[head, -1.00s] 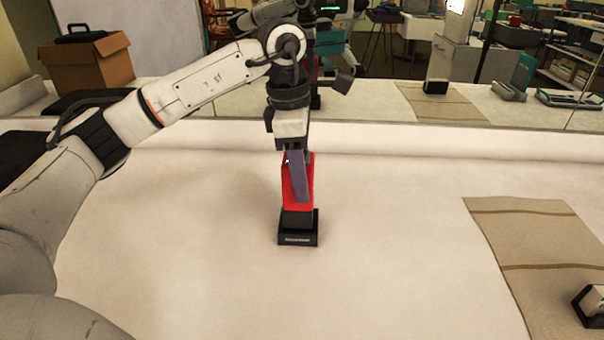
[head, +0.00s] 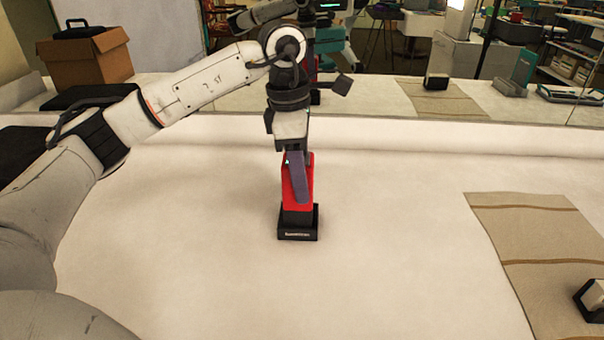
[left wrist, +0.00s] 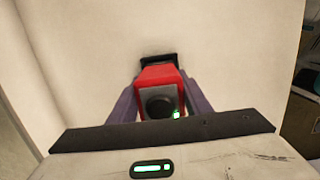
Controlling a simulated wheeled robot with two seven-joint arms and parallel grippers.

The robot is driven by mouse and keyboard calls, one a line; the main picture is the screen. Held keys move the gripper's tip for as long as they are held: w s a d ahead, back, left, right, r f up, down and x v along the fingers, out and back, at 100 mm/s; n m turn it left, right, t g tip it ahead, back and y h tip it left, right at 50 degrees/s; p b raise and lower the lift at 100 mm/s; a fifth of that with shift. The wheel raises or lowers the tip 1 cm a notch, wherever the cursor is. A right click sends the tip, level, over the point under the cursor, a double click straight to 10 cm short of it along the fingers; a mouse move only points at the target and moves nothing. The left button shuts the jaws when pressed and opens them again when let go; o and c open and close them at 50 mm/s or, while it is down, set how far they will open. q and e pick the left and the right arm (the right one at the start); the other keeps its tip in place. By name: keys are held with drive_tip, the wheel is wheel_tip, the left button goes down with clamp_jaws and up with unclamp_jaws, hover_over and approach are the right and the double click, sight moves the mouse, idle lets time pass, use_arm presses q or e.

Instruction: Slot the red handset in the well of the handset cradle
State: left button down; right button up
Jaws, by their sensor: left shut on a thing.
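The red handset (head: 289,194), with a dark lower end, stands upright at the middle of the table. My left gripper (head: 299,187) is shut on its upper part from above, with purple-grey fingers on its sides. The left wrist view shows the handset (left wrist: 160,75) between the fingers, with a round dark piece on its near end. The black handset cradle (head: 298,236) is directly under the handset. The handset's lower end meets the cradle's opening, its tip hidden behind the front wall; how deep it sits I cannot tell. My right gripper is not in view.
A beige striped mat (head: 545,240) lies at the right, with a black-and-white object (head: 591,300) on it. A mirror behind the table reflects the scene. The white table (head: 400,230) is clear between cradle and mat.

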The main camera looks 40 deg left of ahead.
use_arm(q)
drive_tip(key=shift+f, duration=0.1)
idle(0.4)
drive_tip(key=shift+f+b, duration=0.3)
drive_tip(key=shift+f, duration=0.15)
drive_tip(key=c, duration=0.9)
unclamp_jaws()
drive_tip(key=shift+r+p, duration=2.85)
drive_tip(key=shift+r, duration=0.7)
